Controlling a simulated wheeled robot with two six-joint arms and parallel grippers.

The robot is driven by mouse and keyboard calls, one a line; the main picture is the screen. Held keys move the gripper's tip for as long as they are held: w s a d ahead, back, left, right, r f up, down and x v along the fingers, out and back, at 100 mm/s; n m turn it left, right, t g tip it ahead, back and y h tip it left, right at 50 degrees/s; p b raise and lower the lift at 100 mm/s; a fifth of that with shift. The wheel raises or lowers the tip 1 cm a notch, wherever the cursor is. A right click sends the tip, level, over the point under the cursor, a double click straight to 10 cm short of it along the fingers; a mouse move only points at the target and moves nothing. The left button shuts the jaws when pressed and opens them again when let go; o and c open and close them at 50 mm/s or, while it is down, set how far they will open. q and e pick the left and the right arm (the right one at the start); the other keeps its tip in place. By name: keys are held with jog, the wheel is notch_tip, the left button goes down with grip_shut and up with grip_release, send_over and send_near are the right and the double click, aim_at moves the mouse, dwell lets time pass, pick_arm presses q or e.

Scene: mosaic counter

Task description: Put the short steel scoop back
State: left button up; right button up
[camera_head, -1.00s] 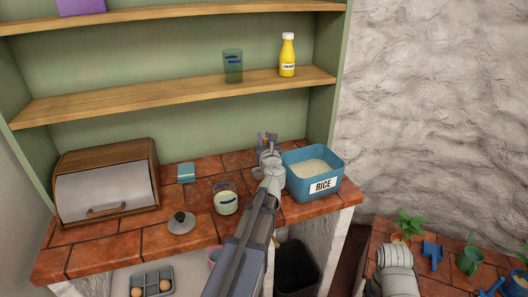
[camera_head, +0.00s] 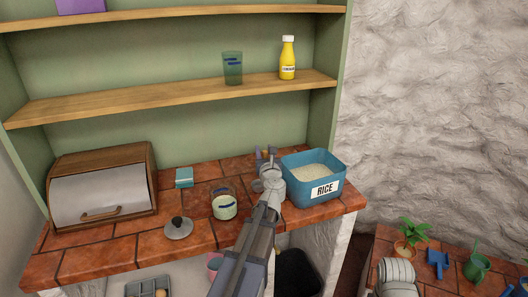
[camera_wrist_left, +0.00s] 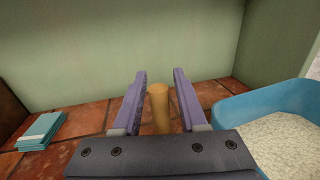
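My left gripper (camera_head: 265,153) is over the tiled counter, just left of the blue rice bin. In the left wrist view its two purple fingers (camera_wrist_left: 159,85) are apart. A tan cylinder (camera_wrist_left: 159,110), like an upright wooden handle, stands between them, with a gap at least on its right side. Its lower part is hidden behind the gripper body, so I cannot tell what it belongs to. No steel scoop is plainly recognisable in either view. The rice bin (camera_head: 290,190) holds white rice and also shows in the wrist view (camera_wrist_left: 235,108).
Left of my gripper are a glass jar (camera_head: 224,205), a knobbed lid (camera_head: 178,228), a teal block (camera_head: 184,177) and a bread box (camera_head: 100,193). A green cup (camera_head: 232,68) and yellow bottle (camera_head: 287,57) stand on the shelf. A plant (camera_head: 411,233) is on the right table.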

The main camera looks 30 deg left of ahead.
pick_arm(q)
jog(key=shift+o, duration=0.5)
jog(key=shift+r, duration=0.1)
jog(key=shift+s+r, duration=0.1)
jog(key=shift+s, duration=0.05)
jog(key=v, duration=1.1)
jog(key=shift+s+d, duration=0.15)
jog(key=shift+d, duration=0.2)
